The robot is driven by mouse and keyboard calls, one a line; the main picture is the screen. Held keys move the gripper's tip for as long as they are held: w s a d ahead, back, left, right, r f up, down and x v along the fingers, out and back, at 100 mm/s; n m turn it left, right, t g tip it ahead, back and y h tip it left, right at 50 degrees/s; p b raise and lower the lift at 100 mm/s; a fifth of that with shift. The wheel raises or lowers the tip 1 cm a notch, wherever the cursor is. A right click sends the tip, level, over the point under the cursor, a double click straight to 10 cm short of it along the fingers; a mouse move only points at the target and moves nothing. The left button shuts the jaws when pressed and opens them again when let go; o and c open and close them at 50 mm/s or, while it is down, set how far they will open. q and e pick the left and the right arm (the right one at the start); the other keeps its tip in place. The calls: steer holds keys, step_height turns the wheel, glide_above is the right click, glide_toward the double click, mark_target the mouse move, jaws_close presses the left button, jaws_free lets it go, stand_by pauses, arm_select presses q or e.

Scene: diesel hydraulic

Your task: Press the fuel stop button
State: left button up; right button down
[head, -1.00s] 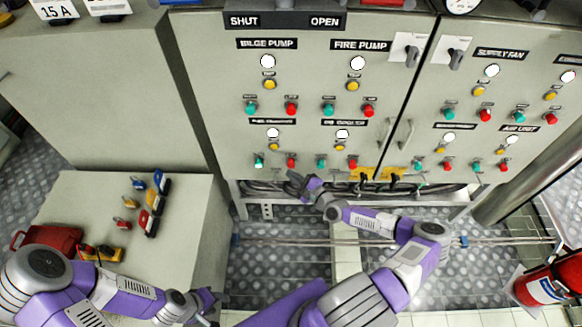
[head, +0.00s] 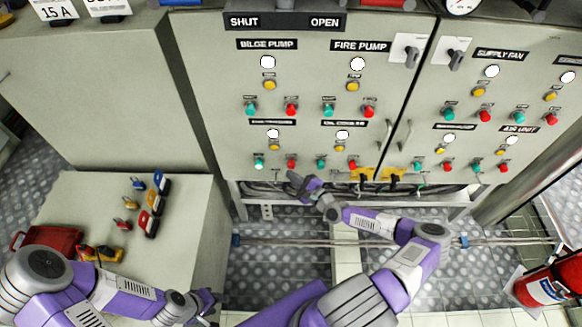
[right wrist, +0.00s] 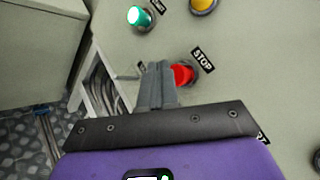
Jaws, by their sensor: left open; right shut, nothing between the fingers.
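A red button (head: 291,163) sits on the panel's lower left group, whose small label is too blurred to read. It also shows in the right wrist view as a red button (right wrist: 183,74) marked STOP. My right gripper (head: 295,179) is shut and empty, just below this button. In the right wrist view its fingertips (right wrist: 158,68) lie just left of the red cap and overlap its edge; I cannot tell whether they touch. A lit green button (right wrist: 138,16) is up and left of them. My left gripper (head: 212,298) is open and empty, low beside the grey cabinet.
The grey panel (head: 215,70) carries several more similar buttons and lamps. Cables (head: 270,188) run beneath it. A low grey cabinet (head: 190,215) at left holds padlocks (head: 150,222) and a red case (head: 45,240). A fire extinguisher (head: 550,288) stands at the lower right.

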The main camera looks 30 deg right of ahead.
stand_by(0.8)
steer(key=shift+w+d+b, duration=0.25)
steer(key=shift+w+b, duration=0.15)
steer(key=shift+b, duration=0.35)
steer(key=shift+w+d+b, duration=0.3)
steer(key=shift+w+b, duration=0.1)
steer(key=shift+b, duration=0.35)
stand_by(0.5)
steer(key=shift+s+a, duration=0.5)
steer(key=shift+s, duration=0.3)
steer(key=shift+s+a+p, duration=0.3)
steer(key=shift+s+a, duration=0.15)
steer(key=shift+s, duration=0.25)
steer(key=shift+s+a+p, duration=0.25)
steer(key=shift+s+a, duration=0.2)
steer(key=shift+s, duration=0.3)
steer(key=shift+s+a+p, duration=0.3)
steer(key=shift+s+a, duration=0.15)
steer(key=shift+s, duration=0.25)
